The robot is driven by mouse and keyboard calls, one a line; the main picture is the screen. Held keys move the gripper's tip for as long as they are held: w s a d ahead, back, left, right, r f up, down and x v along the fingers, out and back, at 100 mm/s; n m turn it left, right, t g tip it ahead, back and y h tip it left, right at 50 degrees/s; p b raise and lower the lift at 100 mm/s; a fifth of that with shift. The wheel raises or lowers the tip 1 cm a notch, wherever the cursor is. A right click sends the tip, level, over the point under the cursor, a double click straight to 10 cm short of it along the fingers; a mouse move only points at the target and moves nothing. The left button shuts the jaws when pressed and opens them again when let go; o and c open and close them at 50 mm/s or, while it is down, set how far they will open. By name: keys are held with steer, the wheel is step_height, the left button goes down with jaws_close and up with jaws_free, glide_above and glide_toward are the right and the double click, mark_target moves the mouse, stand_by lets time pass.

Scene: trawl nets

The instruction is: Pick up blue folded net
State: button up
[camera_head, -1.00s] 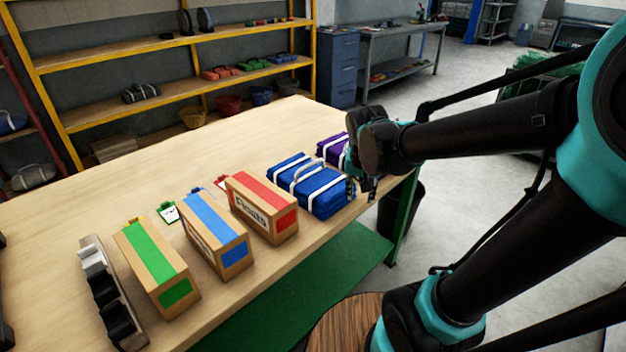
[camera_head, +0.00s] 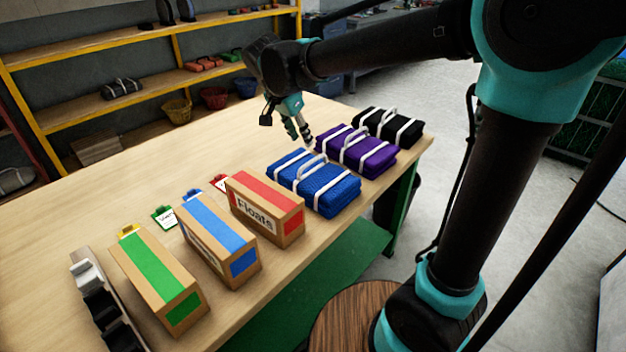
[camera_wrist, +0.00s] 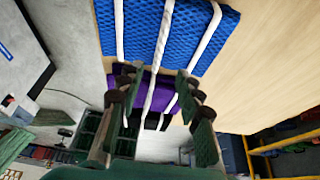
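The blue folded net (camera_head: 327,187) lies on the wooden table, tied with white straps and with a white handle on top. It sits between the red-striped Floats box and the purple folded net (camera_head: 370,155). My gripper (camera_head: 303,133) is raised behind the nets, apart from them. In the wrist view my gripper (camera_wrist: 158,85) is open, with its two fingers spread and nothing held between them. The blue net (camera_wrist: 190,35) fills the top of that view, with a white strap running down toward the fingers. The purple net shows between the fingers, partly hidden.
A black folded net (camera_head: 402,128) lies beyond the purple one. The Floats box (camera_head: 266,210), a blue-striped box (camera_head: 217,240) and a green-striped box (camera_head: 155,275) stand in a row to the left. The table's back half is clear. The front edge is close to the nets.

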mark_target(313, 161)
steer(key=x, duration=0.7)
steer(key=shift+w+f, duration=0.1)
steer(key=shift+f, duration=0.05)
steer(key=shift+x, duration=2.65)
steer(key=shift+w+d, duration=0.1)
steer(key=shift+d, duration=0.1)
steer(key=shift+c, duration=0.5)
jaws_close()
